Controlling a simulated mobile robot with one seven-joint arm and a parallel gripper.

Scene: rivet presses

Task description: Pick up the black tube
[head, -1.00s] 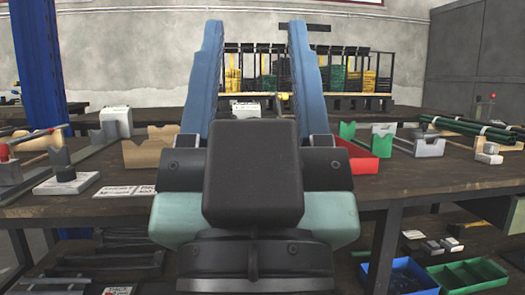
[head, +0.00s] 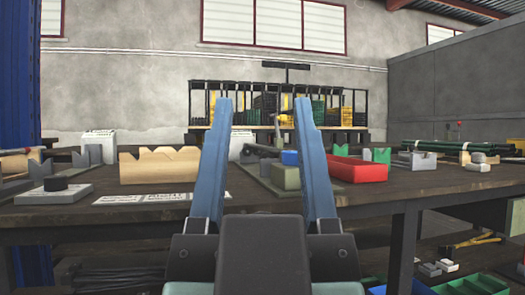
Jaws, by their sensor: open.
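My gripper (head: 263,102) is in the middle of the head view, its two blue fingers upright, wide apart and empty. No thing stands out clearly as the black tube. A short black cylinder (head: 55,183) sits on a grey block on the bench at the left. A bundle of long dark green or black tubes (head: 452,146) lies on the bench at the right. Dark long pieces (head: 105,275) lie on the lower shelf at the left. My gripper is apart from all of these. My fingers and wrist hide part of the bench.
The workbench (head: 375,192) spans the view. On it stand a wooden V-block (head: 160,167), a red bin (head: 357,169), and a green block with a blue piece (head: 289,158) between my fingers. A rack (head: 345,106) stands behind. A green bin (head: 473,287) is low at the right.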

